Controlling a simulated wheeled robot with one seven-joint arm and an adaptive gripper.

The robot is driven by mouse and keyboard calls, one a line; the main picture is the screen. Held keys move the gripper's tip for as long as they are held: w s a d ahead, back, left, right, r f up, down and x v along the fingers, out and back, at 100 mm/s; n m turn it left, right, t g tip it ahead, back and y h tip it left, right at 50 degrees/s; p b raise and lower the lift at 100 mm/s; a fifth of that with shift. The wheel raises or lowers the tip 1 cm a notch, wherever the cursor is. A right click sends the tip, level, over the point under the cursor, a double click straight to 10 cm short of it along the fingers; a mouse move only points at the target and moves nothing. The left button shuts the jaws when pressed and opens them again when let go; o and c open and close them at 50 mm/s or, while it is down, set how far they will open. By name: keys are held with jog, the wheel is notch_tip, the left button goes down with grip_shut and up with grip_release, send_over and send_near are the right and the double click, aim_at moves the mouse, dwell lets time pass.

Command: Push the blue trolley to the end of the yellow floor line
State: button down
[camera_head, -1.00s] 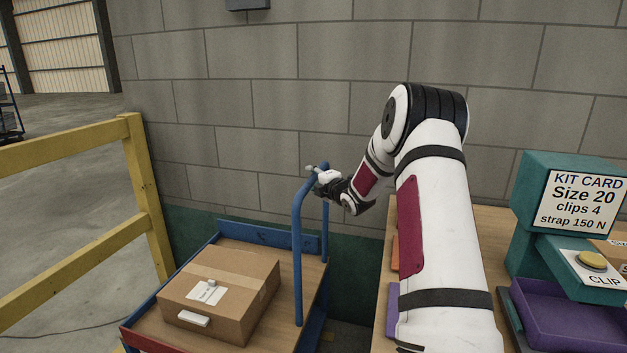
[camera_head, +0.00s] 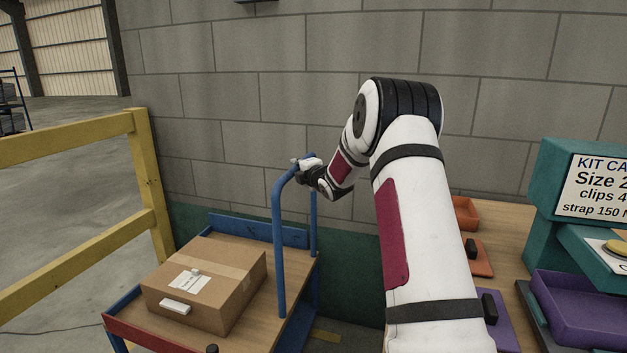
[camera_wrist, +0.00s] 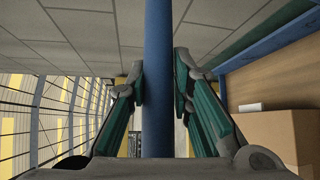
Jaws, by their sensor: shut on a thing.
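The blue trolley (camera_head: 278,255) stands at the lower middle of the head view, with a wooden deck, blue end panels and an upright push handle on its right side. A cardboard box (camera_head: 205,287) with a white label sits on its deck. My gripper (camera_head: 305,165) is at the top of the handle. In the wrist view the blue handle bar (camera_wrist: 158,60) runs between the two fingers of my gripper (camera_wrist: 158,90), which are shut on it. The line's end is not in view.
A yellow guard rail (camera_head: 145,185) stands left of the trolley. A grey block wall (camera_head: 270,90) is behind it. At right is a wooden bench with orange trays (camera_head: 477,258), a purple tray (camera_head: 590,305) and a teal kit card stand (camera_head: 560,180).

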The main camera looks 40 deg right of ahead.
jog(key=w+a+b, duration=0.5)
jog(key=w+a, duration=0.2)
jog(key=w, duration=0.2)
jog(key=shift+w+a+r, duration=0.15)
jog(key=shift+w+r, duration=0.05)
jog(key=shift+w, duration=0.15)
jog(key=c, duration=1.4)
grip_release()
jog(key=shift+w, duration=0.1)
jog(key=shift+f, duration=0.1)
